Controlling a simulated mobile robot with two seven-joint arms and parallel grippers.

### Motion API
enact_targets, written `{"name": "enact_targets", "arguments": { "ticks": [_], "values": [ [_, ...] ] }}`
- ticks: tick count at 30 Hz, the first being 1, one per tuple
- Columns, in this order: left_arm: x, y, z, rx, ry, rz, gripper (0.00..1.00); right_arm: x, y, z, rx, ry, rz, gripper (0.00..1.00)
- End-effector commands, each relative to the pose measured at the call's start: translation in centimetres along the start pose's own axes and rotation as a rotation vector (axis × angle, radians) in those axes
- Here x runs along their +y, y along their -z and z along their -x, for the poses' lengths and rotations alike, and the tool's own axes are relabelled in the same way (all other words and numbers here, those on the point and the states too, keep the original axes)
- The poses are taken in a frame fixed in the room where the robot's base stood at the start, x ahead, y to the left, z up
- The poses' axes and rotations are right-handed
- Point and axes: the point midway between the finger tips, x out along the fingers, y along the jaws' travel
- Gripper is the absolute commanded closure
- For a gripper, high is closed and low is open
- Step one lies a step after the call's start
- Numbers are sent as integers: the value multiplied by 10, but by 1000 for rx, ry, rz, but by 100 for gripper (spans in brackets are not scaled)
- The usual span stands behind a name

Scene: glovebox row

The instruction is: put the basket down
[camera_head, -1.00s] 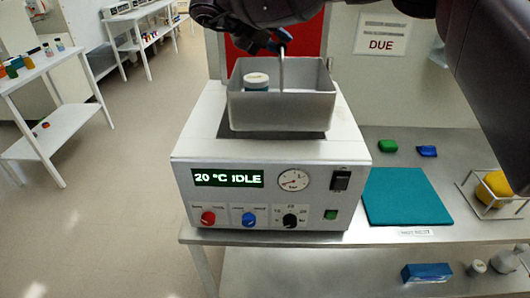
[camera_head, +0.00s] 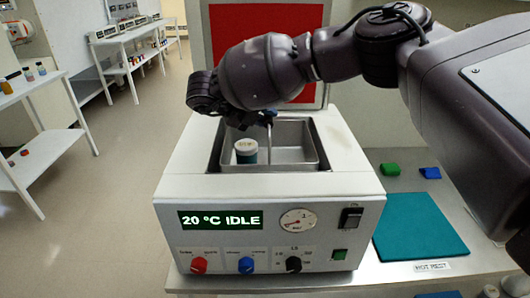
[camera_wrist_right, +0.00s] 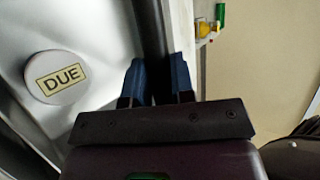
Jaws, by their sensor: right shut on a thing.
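The grey metal basket (camera_head: 297,140) sits down inside the top opening of the white machine (camera_head: 340,160), its rim close to the machine's top surface. Whether its bottom touches is hidden. A teal jar with a white lid (camera_head: 245,150) stands upright in the basket, left of the upright handle (camera_head: 269,145). My left gripper is not in view.
The machine's display (camera_head: 221,220) reads 20 °C IDLE. A red panel (camera_head: 235,22) stands behind the opening. Right of the machine lie a teal mat (camera_head: 425,225), a green item (camera_head: 390,169) and a blue item (camera_head: 430,172). Shelved tables stand at left beyond open floor.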

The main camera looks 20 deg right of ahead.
Motion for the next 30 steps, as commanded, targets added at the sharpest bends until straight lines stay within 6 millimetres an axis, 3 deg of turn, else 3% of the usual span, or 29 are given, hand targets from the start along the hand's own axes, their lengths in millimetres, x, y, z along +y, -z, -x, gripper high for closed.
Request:
{"name": "enact_targets", "arguments": {
  "ticks": [6, 14, 24, 30],
  "values": [
    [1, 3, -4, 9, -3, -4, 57, 29, 7, -18, -1, 1, -1, 100],
    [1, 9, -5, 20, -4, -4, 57, 39, 10, -24, 0, 1, -2, 100],
    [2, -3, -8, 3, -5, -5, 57, 78, 20, -48, 0, 1, 1, 100],
    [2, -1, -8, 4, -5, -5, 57, 83, 20, -51, -1, 1, -4, 100]
  ]
}}
